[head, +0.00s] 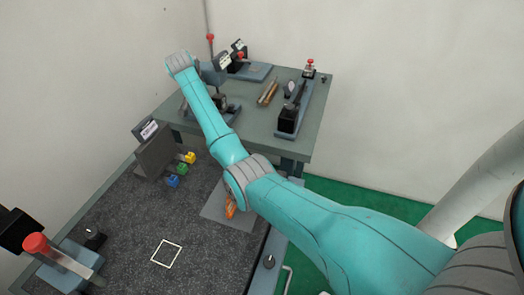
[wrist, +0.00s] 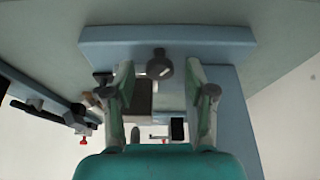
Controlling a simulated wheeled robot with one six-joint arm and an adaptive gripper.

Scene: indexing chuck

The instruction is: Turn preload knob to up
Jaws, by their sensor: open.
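A dark round knob (wrist: 160,65) stands out from a blue-grey plate (wrist: 110,38) in the upper middle of the wrist view. My gripper (wrist: 160,72) is open, with one finger on each side of the knob. Gaps show between the knob and both fingertips, so I see no contact. The knob's pointer and any position marks cannot be made out. In the head view my arm reaches to the far bench, and I cannot make out the knob or the fingertips there.
The far bench (head: 262,120) carries several fixtures, including a black block on a rail (head: 288,120) and a red-topped lever (head: 210,38). The near bench (head: 125,225) holds small coloured blocks (head: 182,168), an orange item (head: 230,207) and a red-knobbed lever (head: 36,243). Green floor lies right.

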